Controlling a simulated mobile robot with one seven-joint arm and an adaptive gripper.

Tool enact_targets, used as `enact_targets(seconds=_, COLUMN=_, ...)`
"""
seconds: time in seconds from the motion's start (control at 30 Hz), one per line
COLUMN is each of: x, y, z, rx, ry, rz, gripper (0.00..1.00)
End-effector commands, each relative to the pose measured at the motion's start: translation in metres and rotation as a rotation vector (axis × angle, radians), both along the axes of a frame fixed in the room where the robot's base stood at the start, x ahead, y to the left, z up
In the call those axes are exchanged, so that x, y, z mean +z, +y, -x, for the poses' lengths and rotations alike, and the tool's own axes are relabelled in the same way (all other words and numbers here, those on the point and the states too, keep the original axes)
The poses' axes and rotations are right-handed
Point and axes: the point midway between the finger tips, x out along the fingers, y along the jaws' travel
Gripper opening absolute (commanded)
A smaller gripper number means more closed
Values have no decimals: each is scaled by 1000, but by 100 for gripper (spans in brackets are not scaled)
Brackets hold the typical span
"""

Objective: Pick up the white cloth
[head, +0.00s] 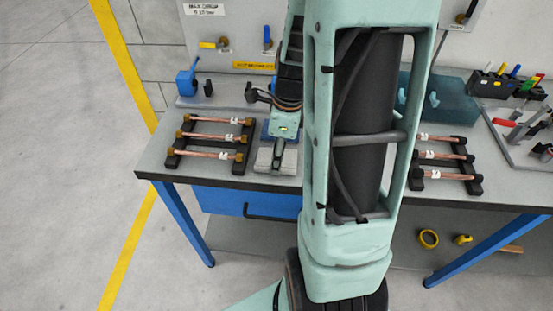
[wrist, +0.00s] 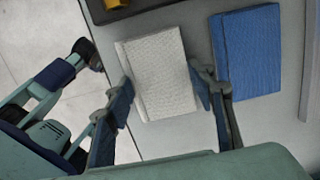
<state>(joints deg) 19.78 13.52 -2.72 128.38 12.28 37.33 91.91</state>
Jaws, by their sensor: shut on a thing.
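The white cloth (wrist: 158,70) lies folded on the grey workbench in the wrist view. My gripper (wrist: 161,92) has a finger at each side edge of it and is shut on it, with the cloth spanning the gap. In the head view the white cloth (head: 263,160) shows near the bench's front edge, partly hidden by my gripper (head: 278,164) above it. The cloth looks flat, and I cannot tell whether it is clear of the bench.
A folded blue cloth (wrist: 246,52) lies just right of the white one. Racks with copper tubes stand at left (head: 211,138) and right (head: 444,162) on the bench (head: 160,158). A blue vise (head: 187,80) stands at the back left. My arm hides the bench's middle.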

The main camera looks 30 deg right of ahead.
Motion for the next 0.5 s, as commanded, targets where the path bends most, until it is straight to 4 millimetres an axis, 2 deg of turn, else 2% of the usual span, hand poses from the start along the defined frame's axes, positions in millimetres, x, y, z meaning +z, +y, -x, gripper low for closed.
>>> enact_targets(seconds=0.27, x=4, y=0, z=-1, rx=0, ry=-1, rz=1, gripper=30)
enact_targets(seconds=0.37, x=12, y=0, z=-1, rx=1, ry=-2, rz=0, gripper=30)
enact_targets(seconds=0.5, x=35, y=0, z=-1, rx=2, ry=-4, rz=2, gripper=30)
